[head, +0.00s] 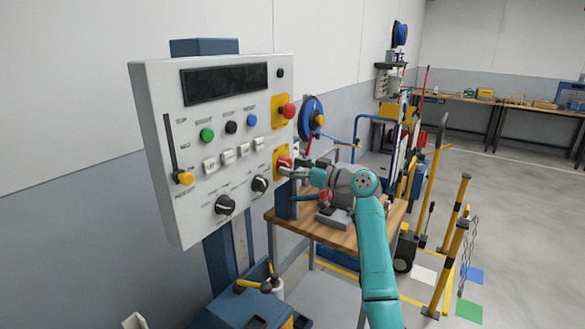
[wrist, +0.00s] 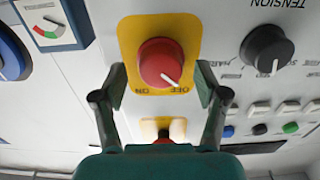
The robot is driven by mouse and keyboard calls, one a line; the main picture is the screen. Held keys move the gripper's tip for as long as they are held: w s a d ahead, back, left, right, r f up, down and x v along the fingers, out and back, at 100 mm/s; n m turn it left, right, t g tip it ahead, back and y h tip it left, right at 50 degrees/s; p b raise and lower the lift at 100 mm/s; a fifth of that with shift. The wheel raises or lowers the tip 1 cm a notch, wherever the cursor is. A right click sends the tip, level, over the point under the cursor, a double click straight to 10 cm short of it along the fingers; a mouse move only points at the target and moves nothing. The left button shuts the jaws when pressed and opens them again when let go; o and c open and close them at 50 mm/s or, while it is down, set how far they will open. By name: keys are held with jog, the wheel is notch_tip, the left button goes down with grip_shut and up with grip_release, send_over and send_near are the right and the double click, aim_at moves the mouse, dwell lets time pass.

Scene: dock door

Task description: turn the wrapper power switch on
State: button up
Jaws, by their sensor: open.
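The wrapper power switch is a red rotary knob on a yellow plate (wrist: 130,38). The knob (wrist: 161,62) fills the middle of the wrist view, where the panel lettering is upside down. Its white pointer mark slants to the lower right, toward the OFF label; the ON label is at the lower left. My gripper (wrist: 161,82) is open, with one finger on each side of the knob and a visible gap to each. In the head view my gripper (head: 291,171) is at the panel's lower right, partly covering the red switch (head: 283,162).
The grey control panel (head: 163,85) also carries a red mushroom button (head: 287,111), black dials (head: 225,205), small push buttons and a yellow-knobbed slider (head: 185,178). A wooden-topped bench (head: 340,238) stands below my arm. Yellow posts (head: 447,262) stand at the right.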

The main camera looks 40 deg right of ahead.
jog(key=shift+w+a, duration=0.1)
jog(key=shift+w, duration=0.05)
jog(key=shift+c, duration=0.3)
jog(key=c, duration=1.1)
